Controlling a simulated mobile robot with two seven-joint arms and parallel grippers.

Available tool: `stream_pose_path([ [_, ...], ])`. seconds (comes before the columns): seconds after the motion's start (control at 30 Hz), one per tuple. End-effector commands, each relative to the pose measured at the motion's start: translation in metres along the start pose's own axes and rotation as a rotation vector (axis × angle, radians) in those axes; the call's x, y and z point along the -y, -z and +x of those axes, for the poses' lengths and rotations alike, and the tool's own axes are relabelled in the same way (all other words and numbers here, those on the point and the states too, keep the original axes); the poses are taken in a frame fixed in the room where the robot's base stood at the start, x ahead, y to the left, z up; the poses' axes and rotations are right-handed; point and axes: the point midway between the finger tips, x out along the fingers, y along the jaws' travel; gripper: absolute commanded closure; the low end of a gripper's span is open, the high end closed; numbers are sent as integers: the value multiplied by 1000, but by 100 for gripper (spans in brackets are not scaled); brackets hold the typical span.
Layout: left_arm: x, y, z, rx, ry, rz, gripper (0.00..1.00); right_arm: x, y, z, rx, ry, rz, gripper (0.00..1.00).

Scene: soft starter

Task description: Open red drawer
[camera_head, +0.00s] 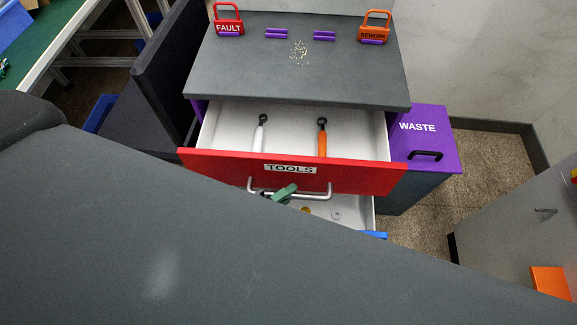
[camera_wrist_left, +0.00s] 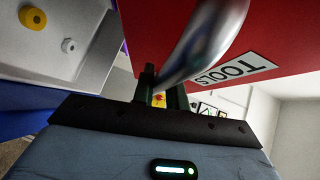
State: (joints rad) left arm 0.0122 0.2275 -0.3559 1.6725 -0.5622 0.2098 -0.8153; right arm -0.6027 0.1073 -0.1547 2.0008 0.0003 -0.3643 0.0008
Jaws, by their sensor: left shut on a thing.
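The red drawer (camera_head: 220,166), labelled TOOLS, stands pulled out from under the grey cabinet top, and its light interior shows. A white-handled tool (camera_head: 259,135) and an orange-handled tool (camera_head: 322,138) lie in it. Its silver bar handle (camera_head: 315,194) is on the front. My left gripper (camera_head: 284,193) is shut on this handle, left of its middle. In the left wrist view the handle (camera_wrist_left: 207,40) runs between the fingers (camera_wrist_left: 160,90), with the red front (camera_wrist_left: 285,30) behind. My arm covers much of the lower head view. My right gripper is out of view.
A lower drawer (camera_head: 355,212) is also open beneath the red one, with small yellow (camera_wrist_left: 32,17) and white rings inside. A purple WASTE bin (camera_head: 430,135) stands right of the cabinet. FAULT (camera_head: 228,27) and REWORK (camera_head: 373,35) padlock-shaped pieces stand on top.

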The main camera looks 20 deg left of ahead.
Motion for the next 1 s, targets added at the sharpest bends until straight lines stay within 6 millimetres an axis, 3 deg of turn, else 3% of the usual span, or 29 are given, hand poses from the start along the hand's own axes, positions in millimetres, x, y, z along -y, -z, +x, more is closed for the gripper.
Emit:
stream_pose_path([
  [0.2,-9,31,-32,1,-1,-2,100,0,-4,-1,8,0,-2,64],
  [0.4,-13,47,-48,1,1,-1,100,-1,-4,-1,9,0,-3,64],
  [0.97,-15,54,-54,-1,1,2,100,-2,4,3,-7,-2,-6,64],
  [1.0,-15,54,-54,-1,1,2,82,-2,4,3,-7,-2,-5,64],
])
